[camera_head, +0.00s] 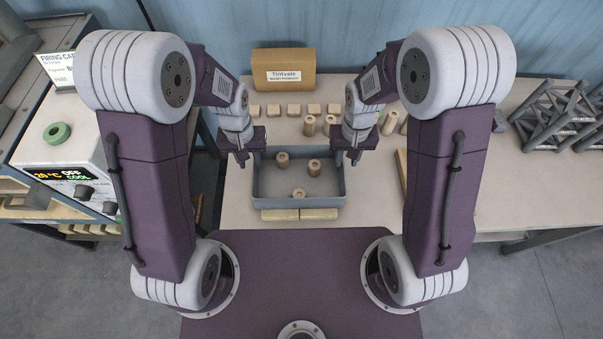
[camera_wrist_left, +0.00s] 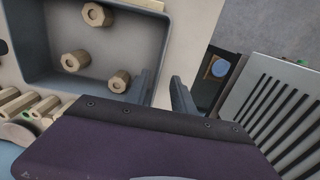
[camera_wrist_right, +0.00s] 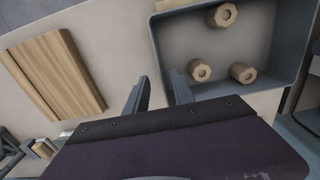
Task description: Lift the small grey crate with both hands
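The small grey crate (camera_head: 298,202) sits upright on the table with three tan hollow pegs inside: one at left (camera_head: 283,159), one at right (camera_head: 314,167), one near the front (camera_head: 299,194). My left gripper (camera_head: 242,160) is at the crate's left wall, fingers pointing down. In the left wrist view its fingers (camera_wrist_left: 163,92) are apart, one on the inner side of the wall and one outside. My right gripper (camera_head: 347,158) is at the right wall. In the right wrist view its fingers (camera_wrist_right: 158,92) are also apart, on either side of the wall. Finger contact is unclear.
A wooden board (camera_wrist_right: 52,72) lies right of the crate. A kiln-like unit (camera_head: 70,150) stands left; grey lattice racks (camera_head: 560,115) stand far right.

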